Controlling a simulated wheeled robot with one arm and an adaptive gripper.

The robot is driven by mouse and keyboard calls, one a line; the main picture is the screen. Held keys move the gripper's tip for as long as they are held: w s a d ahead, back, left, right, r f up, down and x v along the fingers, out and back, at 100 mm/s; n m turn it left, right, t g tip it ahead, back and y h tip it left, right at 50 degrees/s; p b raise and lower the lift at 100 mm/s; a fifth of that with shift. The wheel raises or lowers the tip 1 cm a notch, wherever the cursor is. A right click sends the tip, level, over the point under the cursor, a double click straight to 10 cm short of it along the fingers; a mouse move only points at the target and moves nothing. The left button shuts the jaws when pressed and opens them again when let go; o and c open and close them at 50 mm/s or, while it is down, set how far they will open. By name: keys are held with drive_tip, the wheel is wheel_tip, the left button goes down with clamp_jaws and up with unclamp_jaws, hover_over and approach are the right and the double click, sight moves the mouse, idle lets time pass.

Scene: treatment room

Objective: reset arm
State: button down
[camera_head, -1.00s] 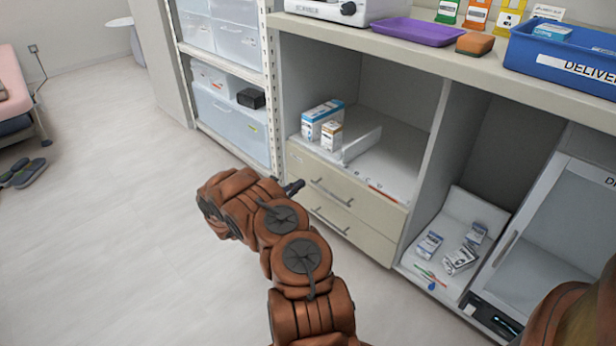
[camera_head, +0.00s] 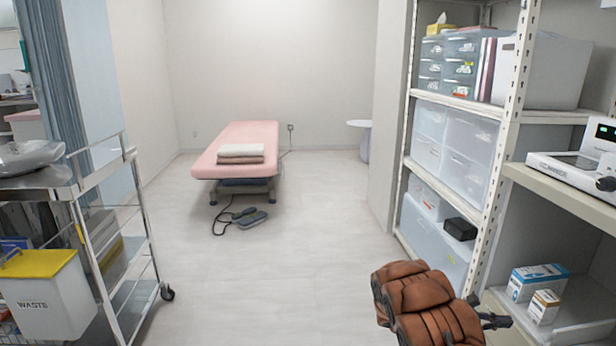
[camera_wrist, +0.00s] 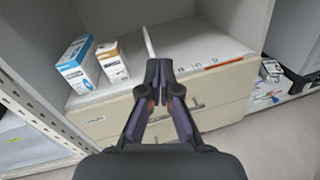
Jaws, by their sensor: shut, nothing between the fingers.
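My arm shows at the lower right of the head view as brown padded links, with my gripper (camera_head: 497,322) small and dark at its end, in front of the cabinet. In the wrist view my gripper (camera_wrist: 160,84) points at the cabinet's upper drawer and shelf edge. Its two dark fingers are closed together at the tips, with nothing between them. Whether the fingertips touch the cabinet cannot be told.
Blue-white (camera_head: 536,280) and brown-white (camera_head: 543,306) boxes stand on the cabinet shelf near my gripper. A shelving rack (camera_head: 492,190) stands on the right. A metal cart (camera_head: 125,215) with a waste bin (camera_head: 50,300) is left. Open floor (camera_head: 250,285) leads to a pink bed (camera_head: 240,140).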

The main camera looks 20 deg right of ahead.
drive_tip(key=s+a+r+m+g+y+p, duration=0.1)
drive_tip(key=s+a+r+m+y+p, duration=0.25)
drive_tip(key=r, duration=0.55)
drive_tip(key=s+a+r+m+y+p, duration=0.1)
drive_tip(key=s+a+r+m+p, duration=0.1)
drive_tip(key=s+a+r+p, duration=0.45)
drive_tip(key=s+a+r+m+g+y+p, duration=0.1)
drive_tip(key=a+r+m+y+p, duration=0.2)
drive_tip(key=r, duration=0.8)
drive_tip(key=s+a+r+m+t+y+p, duration=0.1)
drive_tip(key=a+r+p, duration=0.5)
drive_tip(key=a, duration=0.6)
drive_tip(key=s+a+r+m+t+y+p, duration=0.1)
drive_tip(key=s+a+r+t+y+p, duration=0.2)
drive_tip(key=s+a+r+y+p, duration=0.2)
drive_tip(key=s+a+r+m+t+y+p, duration=0.1)
drive_tip(key=s+a+r+p, duration=0.6)
drive_tip(key=a, duration=1.2)
drive_tip(key=shift+s+a+r+t+y, duration=0.2)
drive_tip(key=shift+s+r+t+y, duration=0.3)
drive_tip(key=shift+t+y, duration=0.5)
